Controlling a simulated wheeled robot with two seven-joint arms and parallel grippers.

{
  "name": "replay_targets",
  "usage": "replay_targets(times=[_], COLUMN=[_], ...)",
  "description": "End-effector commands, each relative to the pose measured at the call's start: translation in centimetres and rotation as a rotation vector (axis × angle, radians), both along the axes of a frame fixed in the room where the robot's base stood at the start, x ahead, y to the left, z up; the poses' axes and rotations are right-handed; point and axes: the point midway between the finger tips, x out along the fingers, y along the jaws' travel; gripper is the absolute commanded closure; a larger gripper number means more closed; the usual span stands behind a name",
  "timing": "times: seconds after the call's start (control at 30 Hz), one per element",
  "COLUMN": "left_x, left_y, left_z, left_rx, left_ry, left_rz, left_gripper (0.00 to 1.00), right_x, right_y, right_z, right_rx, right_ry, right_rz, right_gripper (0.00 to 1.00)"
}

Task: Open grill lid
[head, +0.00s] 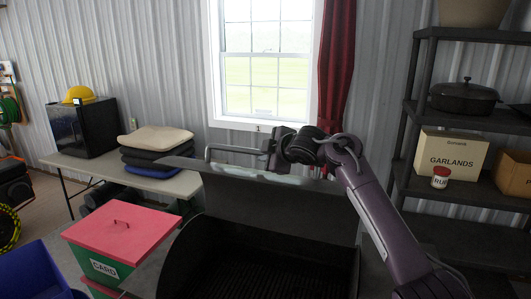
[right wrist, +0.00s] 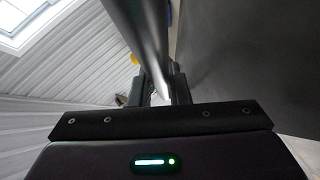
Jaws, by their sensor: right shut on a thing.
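The dark grill (head: 180,262) stands in front of me in the head view, with its cooking grate (head: 270,280) exposed. Its lid (head: 275,205) is raised, with the inner face towards me. The metal handle (head: 228,150) runs along the far upper side of the lid. My right gripper (head: 268,152) is shut on the handle near its right part; the jaws are partly hidden by the wrist. In the right wrist view, the handle (right wrist: 145,35) passes between the fingers of my gripper (right wrist: 158,88), beside the dark lid (right wrist: 245,50). My left gripper is not in view.
A red-lidded green box (head: 125,225) and a blue bin (head: 35,270) stand left of the grill. A table (head: 85,168) with folded cushions (head: 155,140) is behind them. A window (head: 265,60) and red curtain (head: 337,60) are behind the lid. Shelves (head: 440,225) stand at right.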

Motion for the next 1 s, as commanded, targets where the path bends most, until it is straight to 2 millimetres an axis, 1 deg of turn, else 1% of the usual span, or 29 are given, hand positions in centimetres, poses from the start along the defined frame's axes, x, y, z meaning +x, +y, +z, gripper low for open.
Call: replay_targets(times=[0.03,0.07,0.1,0.23,0.27,0.5,0.63,0.77,0.9,1.0], left_x=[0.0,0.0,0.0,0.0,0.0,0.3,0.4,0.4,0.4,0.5], left_y=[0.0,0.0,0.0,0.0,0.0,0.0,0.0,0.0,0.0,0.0], left_z=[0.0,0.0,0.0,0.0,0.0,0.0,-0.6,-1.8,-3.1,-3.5], left_rx=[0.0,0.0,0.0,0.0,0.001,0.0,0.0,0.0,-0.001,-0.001], left_ry=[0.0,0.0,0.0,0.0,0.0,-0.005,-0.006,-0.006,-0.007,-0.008], left_rz=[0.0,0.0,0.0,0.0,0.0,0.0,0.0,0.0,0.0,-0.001], left_gripper=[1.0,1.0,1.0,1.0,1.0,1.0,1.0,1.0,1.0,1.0], right_x=[0.0,0.0,0.0,0.0,0.0,0.0,-0.5,-1.8,-3.7,-4.8], right_y=[-0.1,-0.1,-0.1,-0.1,-0.1,-0.1,-0.4,-1.4,-2.7,-3.3], right_z=[-0.5,-0.5,-0.5,-0.4,-0.4,-0.2,0.0,0.4,1.4,2.2], right_rx=[-0.005,-0.005,-0.006,-0.004,-0.005,-0.003,-0.001,-0.003,-0.002,-0.003], right_ry=[0.009,0.009,0.009,0.007,0.006,0.002,0.0,-0.001,0.0,0.002], right_rz=[-0.003,-0.003,-0.003,-0.002,-0.002,-0.001,0.001,-0.001,-0.002,0.0], right_gripper=[1.0,1.0,0.81,0.64,0.62,0.62,0.62,0.62,0.62,0.62])
